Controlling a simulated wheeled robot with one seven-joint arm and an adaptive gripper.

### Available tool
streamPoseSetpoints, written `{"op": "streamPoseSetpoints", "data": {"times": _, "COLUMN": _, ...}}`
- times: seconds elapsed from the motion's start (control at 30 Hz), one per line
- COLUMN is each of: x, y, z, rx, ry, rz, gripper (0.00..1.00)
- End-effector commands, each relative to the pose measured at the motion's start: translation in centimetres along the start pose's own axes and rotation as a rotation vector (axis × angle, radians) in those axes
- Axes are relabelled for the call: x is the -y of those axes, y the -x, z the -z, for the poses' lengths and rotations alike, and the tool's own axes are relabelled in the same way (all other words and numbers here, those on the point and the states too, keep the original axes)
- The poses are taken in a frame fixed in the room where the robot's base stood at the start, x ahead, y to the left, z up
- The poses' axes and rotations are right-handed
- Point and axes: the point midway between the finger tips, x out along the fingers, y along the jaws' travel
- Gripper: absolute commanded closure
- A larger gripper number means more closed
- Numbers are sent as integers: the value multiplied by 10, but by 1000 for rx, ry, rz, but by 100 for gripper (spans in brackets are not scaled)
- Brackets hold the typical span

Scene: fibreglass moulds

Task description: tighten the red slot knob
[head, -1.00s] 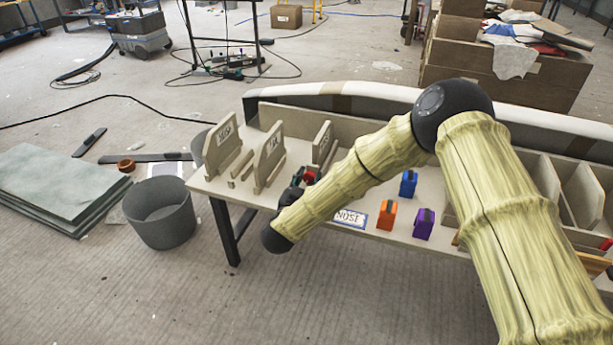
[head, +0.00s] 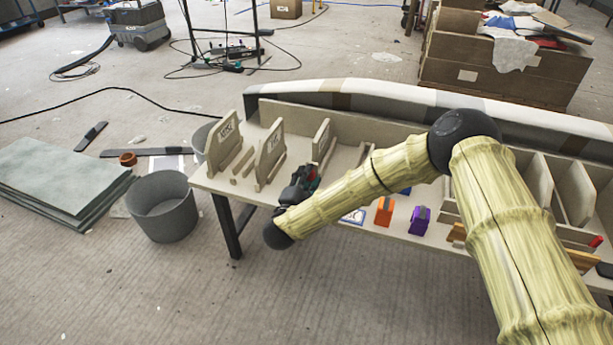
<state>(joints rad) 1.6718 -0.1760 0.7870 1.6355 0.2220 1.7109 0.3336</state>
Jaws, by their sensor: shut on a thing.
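My gripper (head: 303,182) is at the front of the bench, left of the middle, between the upright labelled boards and the coloured knobs. It is shut on the red slot knob (head: 313,184). Only a little red shows between the dark fingers, so the knob's angle and seating cannot be told. My arm comes in from the right and covers part of the bench there.
An orange block-like knob (head: 384,212) and a purple one (head: 419,220) stand to the right. A blue one (head: 405,191) is mostly behind my arm. Upright boards (head: 270,153) stand on the bench top (head: 232,184) at left. A grey bucket (head: 162,207) stands on the floor.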

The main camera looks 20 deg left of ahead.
Motion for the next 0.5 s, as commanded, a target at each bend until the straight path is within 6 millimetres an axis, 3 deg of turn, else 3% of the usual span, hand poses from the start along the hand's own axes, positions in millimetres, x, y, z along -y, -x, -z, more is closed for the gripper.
{"op": "streamPoseSetpoints", "data": {"times": 0.5, "x": -3, "y": 2, "z": -1, "rx": 2, "ry": -491, "rz": -5, "gripper": 88}}
